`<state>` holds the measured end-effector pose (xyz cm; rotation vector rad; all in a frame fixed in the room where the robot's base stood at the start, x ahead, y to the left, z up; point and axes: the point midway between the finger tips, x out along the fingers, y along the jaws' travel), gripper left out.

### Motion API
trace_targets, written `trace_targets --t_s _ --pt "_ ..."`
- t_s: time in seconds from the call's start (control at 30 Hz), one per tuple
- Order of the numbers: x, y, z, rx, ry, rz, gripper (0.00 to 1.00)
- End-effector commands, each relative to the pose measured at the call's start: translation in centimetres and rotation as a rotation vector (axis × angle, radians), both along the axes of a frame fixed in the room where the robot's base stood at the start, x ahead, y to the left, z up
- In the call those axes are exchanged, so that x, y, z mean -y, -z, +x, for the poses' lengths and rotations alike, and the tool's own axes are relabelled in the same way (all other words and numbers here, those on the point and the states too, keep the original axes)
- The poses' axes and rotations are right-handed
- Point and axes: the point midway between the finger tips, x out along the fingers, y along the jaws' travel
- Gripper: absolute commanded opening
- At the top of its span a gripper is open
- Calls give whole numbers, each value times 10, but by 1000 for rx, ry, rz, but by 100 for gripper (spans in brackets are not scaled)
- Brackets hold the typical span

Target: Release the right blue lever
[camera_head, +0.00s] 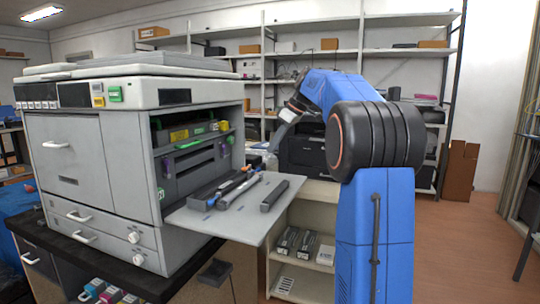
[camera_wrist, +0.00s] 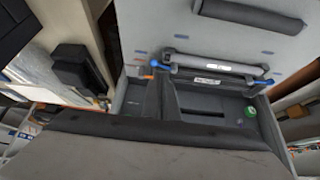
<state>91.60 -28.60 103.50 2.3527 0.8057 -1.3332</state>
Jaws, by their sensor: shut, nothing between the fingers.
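A dark drawer unit (camera_wrist: 205,100) with long toner cartridges is pulled out of the open grey printer (camera_head: 100,150). In the wrist view, a blue lever (camera_wrist: 265,71) stands at the right end of a cartridge (camera_wrist: 212,66). Another small blue part (camera_wrist: 156,64) and an orange tip show at its left end. In the head view the levers are too small to tell apart. My gripper (camera_head: 273,143) is shut and empty, above and behind the far end of the pulled-out unit. I see no contact with a lever.
The printer's grey flap (camera_head: 240,222) is folded down, with a loose dark cartridge (camera_head: 274,195) on it. A black device (camera_head: 303,145) stands behind my gripper. A shelf below (camera_head: 300,285) holds several cartridges. The floor at right is clear.

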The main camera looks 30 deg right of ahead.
Motion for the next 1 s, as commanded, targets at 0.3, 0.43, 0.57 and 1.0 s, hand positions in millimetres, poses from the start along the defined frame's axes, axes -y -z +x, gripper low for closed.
trace_targets --t_s 0.3,0.43,0.57,1.0 --pt "16 -39 -18 1 1 -1 0" --pt "17 -45 -21 0 0 0 0" --pt "18 -47 -22 0 0 0 0" --pt "18 -46 -22 0 0 0 0"
